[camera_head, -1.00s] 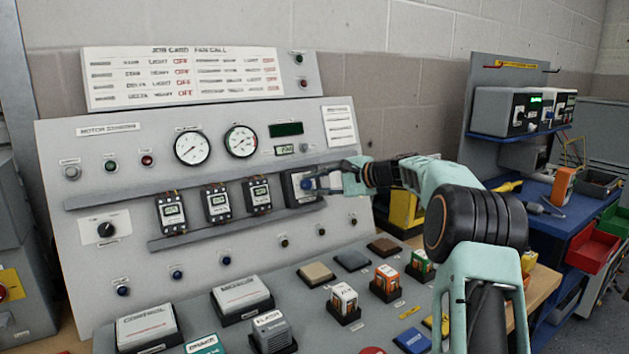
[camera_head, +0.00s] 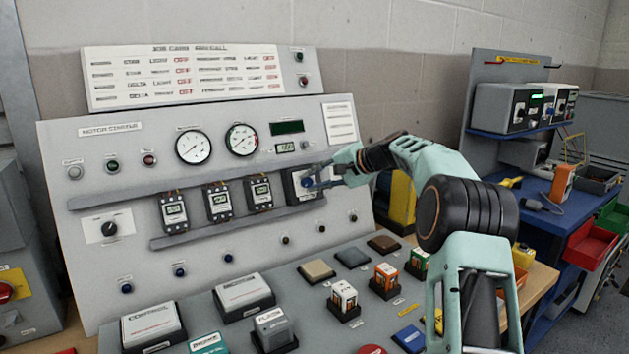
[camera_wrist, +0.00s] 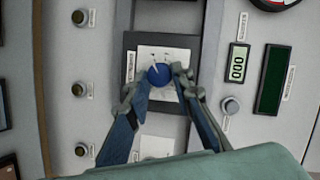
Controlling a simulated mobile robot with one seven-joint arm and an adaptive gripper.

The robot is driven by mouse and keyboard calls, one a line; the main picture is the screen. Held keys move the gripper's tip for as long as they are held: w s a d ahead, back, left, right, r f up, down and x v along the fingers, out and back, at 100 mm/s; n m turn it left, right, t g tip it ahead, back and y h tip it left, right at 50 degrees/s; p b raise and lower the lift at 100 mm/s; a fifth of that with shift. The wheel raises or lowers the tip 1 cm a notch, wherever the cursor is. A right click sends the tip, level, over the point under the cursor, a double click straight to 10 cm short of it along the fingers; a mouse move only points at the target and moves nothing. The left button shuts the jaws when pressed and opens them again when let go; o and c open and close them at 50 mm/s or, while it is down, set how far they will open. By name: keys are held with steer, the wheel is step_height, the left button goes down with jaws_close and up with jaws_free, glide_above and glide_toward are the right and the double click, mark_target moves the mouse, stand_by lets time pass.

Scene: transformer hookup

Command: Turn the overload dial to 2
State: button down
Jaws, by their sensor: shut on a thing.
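The overload dial is a round blue knob (camera_wrist: 160,74) on a white plate (camera_wrist: 150,55) inside a dark square housing. It also shows in the head view as a blue knob (camera_head: 308,182) at the right end of the row of devices on the panel. My gripper (camera_wrist: 160,78) has its fingers on either side of the knob and is shut on it. In the head view my gripper (camera_head: 318,178) reaches the dial from the right. A pale pointer line shows on the knob, towards its upper left in the wrist view. The scale numbers are too small to read.
The motor starter panel (camera_head: 70,150) carries gauges, a row of contactors (camera_head: 218,203) left of the dial, and several buttons. A small grey knob (camera_wrist: 231,105) and displays (camera_wrist: 271,80) sit near the dial. Blocks stand on the desk below.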

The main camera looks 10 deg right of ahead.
steer(key=c, duration=1.7)
jaws_free()
steer(key=v, duration=1.2)
steer(key=shift+s+a+f, duration=0.1)
